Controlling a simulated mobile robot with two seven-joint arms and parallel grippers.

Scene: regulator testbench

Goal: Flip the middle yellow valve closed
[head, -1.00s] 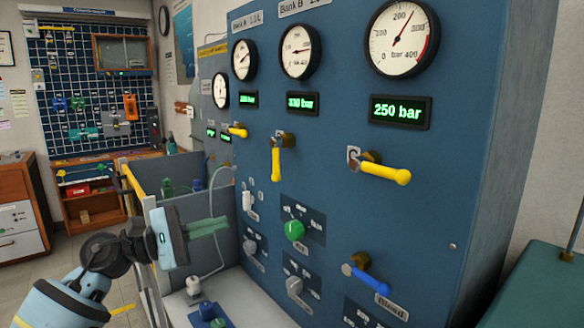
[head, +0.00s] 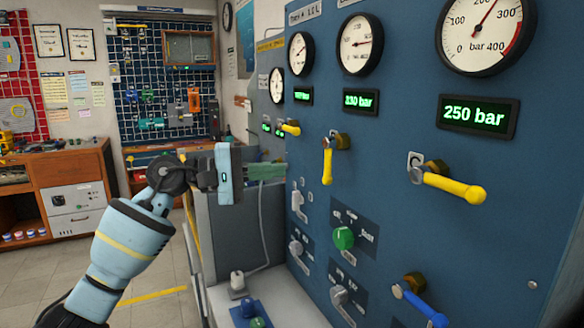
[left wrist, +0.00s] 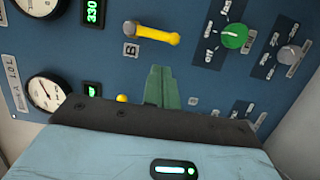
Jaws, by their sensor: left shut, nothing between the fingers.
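The middle yellow valve (head: 327,160) is on the blue panel, its handle hanging straight down below its brass stem. In the left wrist view the same yellow handle (left wrist: 155,34) shows beside a "B" label. My left gripper (head: 281,171) is shut and empty, its green fingers pointing right toward the panel. It is left of the middle valve, at about the height of the handle's lower end, and apart from it. The shut fingers also show in the left wrist view (left wrist: 162,70). My right gripper is not in view.
Another yellow valve (head: 455,184) sticks out to the right, and a smaller one (head: 291,128) is farther left. A green knob (head: 343,238) and a blue lever (head: 420,305) are lower on the panel. A "330 bar" display (head: 360,101) is above the middle valve.

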